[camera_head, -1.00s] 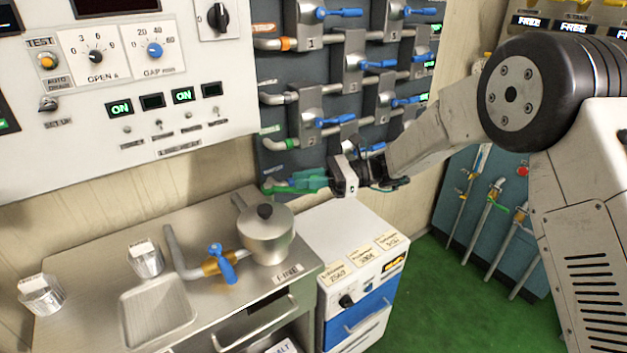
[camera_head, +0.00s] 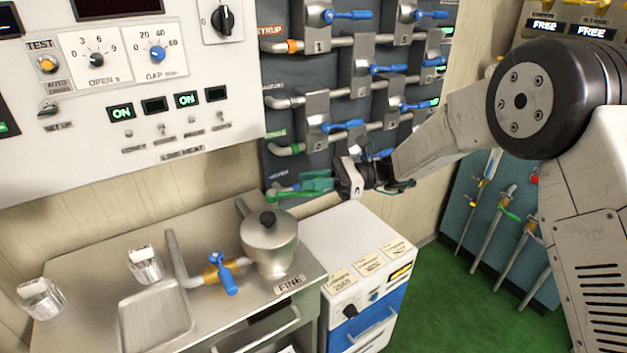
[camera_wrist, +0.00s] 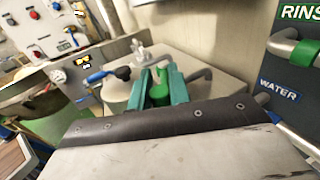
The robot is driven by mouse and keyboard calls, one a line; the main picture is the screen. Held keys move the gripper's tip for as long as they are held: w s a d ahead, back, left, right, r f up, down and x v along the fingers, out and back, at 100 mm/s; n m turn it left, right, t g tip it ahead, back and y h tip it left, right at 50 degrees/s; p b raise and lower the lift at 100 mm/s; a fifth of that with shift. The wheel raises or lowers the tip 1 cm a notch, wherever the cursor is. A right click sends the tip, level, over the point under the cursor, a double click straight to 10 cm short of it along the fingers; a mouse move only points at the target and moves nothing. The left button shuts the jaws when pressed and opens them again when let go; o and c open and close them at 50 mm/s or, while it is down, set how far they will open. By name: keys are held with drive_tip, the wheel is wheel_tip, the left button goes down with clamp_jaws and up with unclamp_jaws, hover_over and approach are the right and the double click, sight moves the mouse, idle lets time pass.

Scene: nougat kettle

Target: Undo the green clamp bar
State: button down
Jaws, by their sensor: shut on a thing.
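My gripper (camera_head: 318,183) is at the lower end of the pipe board, to the right of and above the steel pot. Its teal fingers are closed around a green bar (camera_wrist: 158,90), which shows between the two fingers in the wrist view. In the head view a green length (camera_head: 281,194) sticks out to the left of the fingertips. I take this as the green clamp bar. Its far end and its mount are partly hidden by the fingers.
The pipe board (camera_head: 300,72) with blue-handled valves rises behind my gripper. A lidded steel pot (camera_head: 270,245) and a blue-handled tap (camera_head: 224,272) are on the steel counter (camera_head: 90,235). A white cabinet (camera_head: 335,238) stands below. Green floor on the right is clear.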

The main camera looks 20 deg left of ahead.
drive_tip(key=c, duration=1.3)
unclamp_jaws()
drive_tip(key=shift+a, duration=0.1)
drive_tip(key=v, duration=0.7)
drive_tip(key=shift+d, duration=0.4)
drive_tip(key=shift+w+r, duration=0.1)
drive_tip(key=shift+w, duration=0.05)
